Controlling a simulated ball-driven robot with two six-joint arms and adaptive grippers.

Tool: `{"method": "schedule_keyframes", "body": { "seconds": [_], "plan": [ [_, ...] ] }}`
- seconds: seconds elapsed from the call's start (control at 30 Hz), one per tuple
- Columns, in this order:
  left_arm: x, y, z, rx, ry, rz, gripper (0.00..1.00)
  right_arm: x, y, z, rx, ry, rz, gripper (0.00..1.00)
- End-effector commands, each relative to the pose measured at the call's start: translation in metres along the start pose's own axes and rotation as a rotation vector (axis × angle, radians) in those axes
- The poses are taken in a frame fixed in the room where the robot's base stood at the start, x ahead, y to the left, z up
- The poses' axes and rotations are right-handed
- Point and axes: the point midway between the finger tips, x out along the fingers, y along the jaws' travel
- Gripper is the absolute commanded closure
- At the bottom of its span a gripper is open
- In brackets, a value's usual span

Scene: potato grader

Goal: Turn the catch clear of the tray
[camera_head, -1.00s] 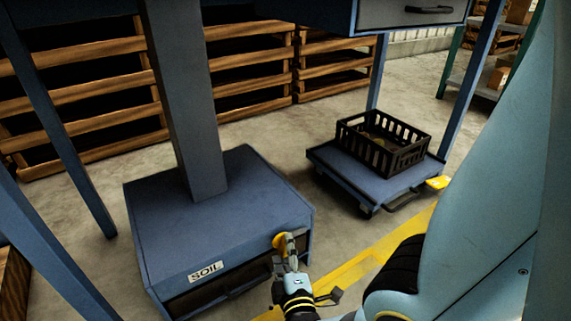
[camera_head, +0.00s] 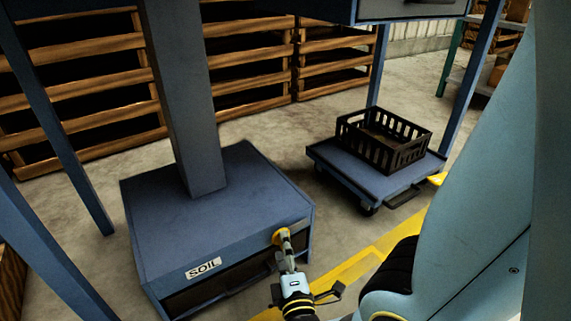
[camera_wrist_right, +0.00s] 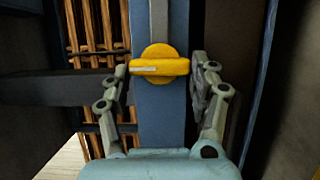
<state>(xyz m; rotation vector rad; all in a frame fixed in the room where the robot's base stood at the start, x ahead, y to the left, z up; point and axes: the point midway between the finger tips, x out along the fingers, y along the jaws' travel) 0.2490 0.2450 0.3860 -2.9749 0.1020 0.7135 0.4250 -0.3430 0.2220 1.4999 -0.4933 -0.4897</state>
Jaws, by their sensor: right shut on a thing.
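The yellow catch (camera_head: 280,237) is on the upper right of the front of a blue box labelled SOIL (camera_head: 203,268). The tray's dark front (camera_head: 215,289) shows below the box's upper edge, with a handle bar along it. My right gripper (camera_head: 285,247) is at the catch and partly covers it. In the right wrist view, the catch (camera_wrist_right: 157,50) has a round base and a bar that lies across the picture. My left gripper is not in view.
A blue trolley (camera_head: 325,160) with a black crate (camera_head: 357,145) stands right of the box. Blue posts (camera_head: 60,140) stand at the left, wooden racks (camera_head: 225,70) behind. Bare floor (camera_head: 265,150) lies between the box and trolley.

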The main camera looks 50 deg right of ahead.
Motion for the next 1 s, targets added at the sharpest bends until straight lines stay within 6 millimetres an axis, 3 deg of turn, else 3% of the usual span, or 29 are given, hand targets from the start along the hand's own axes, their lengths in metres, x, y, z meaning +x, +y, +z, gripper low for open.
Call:
{"method": "schedule_keyframes", "body": {
  "seconds": [0.07,0.1,0.27,0.73,1.0],
  "plan": [
    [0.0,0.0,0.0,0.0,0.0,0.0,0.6,-0.001,-0.001,0.0,-0.005,0.002,-0.004,0.97],
    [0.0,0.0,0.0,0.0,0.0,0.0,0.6,-0.001,-0.001,0.0,-0.005,0.002,-0.004,0.37],
    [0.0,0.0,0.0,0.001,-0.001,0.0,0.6,-0.001,-0.001,0.0,-0.004,0.002,-0.003,0.16],
    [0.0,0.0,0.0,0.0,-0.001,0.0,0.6,-0.001,0.003,0.001,-0.001,-0.001,-0.001,0.13],
    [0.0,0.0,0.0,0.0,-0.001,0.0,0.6,-0.001,0.025,0.001,0.0,-0.001,0.001,0.13]
  ]
}}
